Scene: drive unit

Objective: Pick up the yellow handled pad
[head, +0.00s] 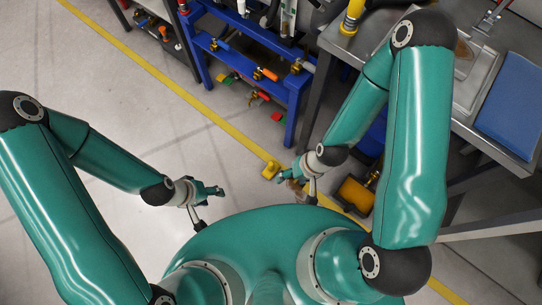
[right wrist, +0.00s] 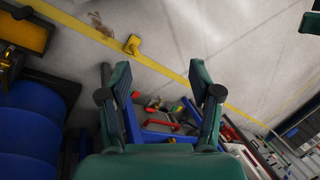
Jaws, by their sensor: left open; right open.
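The yellow handled pad (head: 269,169) is a small yellow piece lying on the floor at the yellow line. In the right wrist view the pad (right wrist: 132,44) shows beyond the fingertips, above and slightly left of the gap between them. My right gripper (head: 287,175) is just right of the pad in the head view, open and empty; its two spread fingers (right wrist: 157,70) show in the wrist view. How high it is above the floor is hard to tell. My left gripper (head: 214,193) is open and empty, left of and below the pad in the head view.
A blue rack (head: 246,68) with coloured parts stands at the back. A metal bench (head: 465,125) with a blue mat (head: 512,108) is at the right, and a yellow bin (head: 355,194) is near its legs. The floor (head: 150,120) at the left is clear.

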